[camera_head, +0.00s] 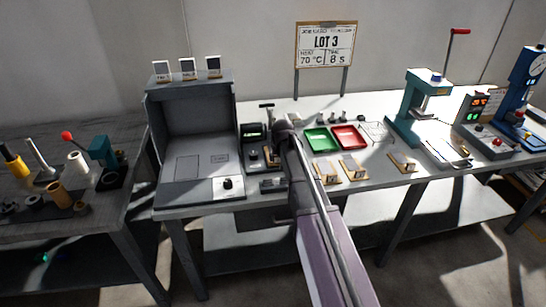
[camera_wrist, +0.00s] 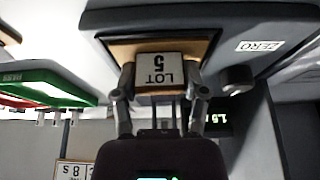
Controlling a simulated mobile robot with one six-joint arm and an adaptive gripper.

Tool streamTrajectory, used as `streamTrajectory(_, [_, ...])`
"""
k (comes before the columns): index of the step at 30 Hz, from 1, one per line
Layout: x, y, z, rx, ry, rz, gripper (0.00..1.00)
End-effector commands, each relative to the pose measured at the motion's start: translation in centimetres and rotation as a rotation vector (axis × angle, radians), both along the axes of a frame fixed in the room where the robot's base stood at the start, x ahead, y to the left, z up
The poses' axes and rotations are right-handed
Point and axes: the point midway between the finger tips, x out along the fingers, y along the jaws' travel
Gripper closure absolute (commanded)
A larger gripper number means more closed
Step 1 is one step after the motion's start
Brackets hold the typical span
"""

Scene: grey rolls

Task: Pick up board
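A tan board with a white LOT 5 block (camera_wrist: 160,70) shows upside down at the top middle of the wrist view. In the head view my gripper is mostly hidden by my arm near the small device with a green display (camera_head: 254,130). Other small tan boards (camera_head: 328,172) lie along the bench's front edge.
A green tray (camera_head: 320,140) and a red tray (camera_head: 348,138) lie right of my arm. A grey hooded cabinet (camera_head: 195,130) stands close on the left. A LOT 3 sign (camera_head: 325,46) stands behind. A teal press (camera_head: 425,105) stands further right.

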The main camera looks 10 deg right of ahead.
Motion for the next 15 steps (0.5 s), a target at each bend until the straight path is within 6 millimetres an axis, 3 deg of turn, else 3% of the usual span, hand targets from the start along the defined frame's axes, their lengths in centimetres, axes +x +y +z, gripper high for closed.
streamTrajectory(2, [0.03, -0.01, -0.01, 0.000, 0.000, 0.000, 0.92])
streamTrajectory(3, [0.03, -0.01, -0.01, 0.000, 0.000, 0.000, 1.00])
streamTrajectory(15, [0.04, -0.11, 0.30, -0.001, 0.000, 0.000, 1.00])
